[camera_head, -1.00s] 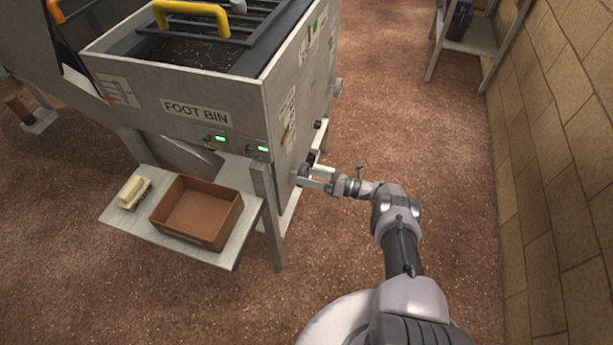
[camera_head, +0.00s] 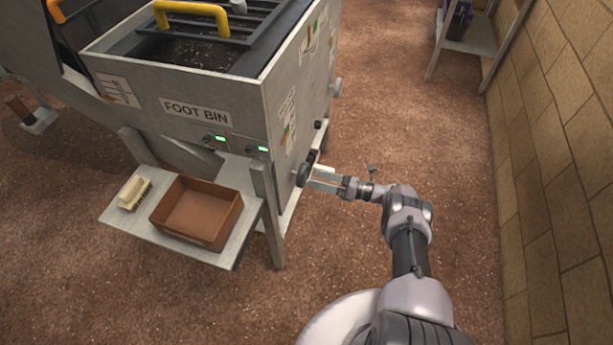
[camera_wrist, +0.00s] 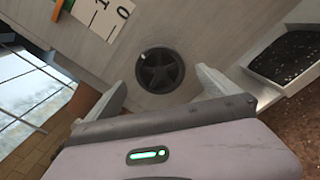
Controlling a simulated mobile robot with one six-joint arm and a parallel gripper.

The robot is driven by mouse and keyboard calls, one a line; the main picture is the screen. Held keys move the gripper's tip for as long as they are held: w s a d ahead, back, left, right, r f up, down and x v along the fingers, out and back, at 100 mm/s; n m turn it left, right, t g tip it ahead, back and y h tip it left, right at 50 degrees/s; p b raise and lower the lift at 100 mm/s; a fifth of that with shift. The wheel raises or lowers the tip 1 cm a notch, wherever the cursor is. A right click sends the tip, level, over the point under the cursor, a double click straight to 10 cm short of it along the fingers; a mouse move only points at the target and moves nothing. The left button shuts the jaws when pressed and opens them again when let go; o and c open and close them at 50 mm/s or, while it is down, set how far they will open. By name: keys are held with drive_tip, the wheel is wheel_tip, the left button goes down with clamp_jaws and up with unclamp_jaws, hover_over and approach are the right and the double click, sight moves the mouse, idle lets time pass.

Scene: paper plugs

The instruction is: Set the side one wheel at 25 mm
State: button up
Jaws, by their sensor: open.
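A dark spoked wheel (camera_wrist: 160,71) sits on the grey side panel, centred in the wrist view. In the head view the dark wheel (camera_head: 303,174) shows low on the bin's right side. My gripper (camera_head: 316,181) is just to its right, facing the panel. In the wrist view the open fingers (camera_wrist: 162,82) lie on either side of the wheel, with nothing between them; they look apart from it. A white scale plate (camera_wrist: 104,16) with dark marks and the digits 1 and 0 is above left of the wheel. No 25 mm reading is legible.
The machine labelled FOOT BIN (camera_head: 196,111) has a small black knob (camera_head: 318,124) and a grey knob (camera_head: 337,88) on the same side. A shelf holds a brown tray (camera_head: 196,239) and a brush (camera_head: 134,193). A brick wall (camera_head: 552,170) stands right; the floor between is clear.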

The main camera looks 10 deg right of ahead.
sight(306, 176)
drive_tip(key=m, duration=1.2)
drive_tip(key=shift+a, duration=0.1)
drive_tip(key=shift+x, duration=1.95)
drive_tip(key=shift+c, duration=0.2)
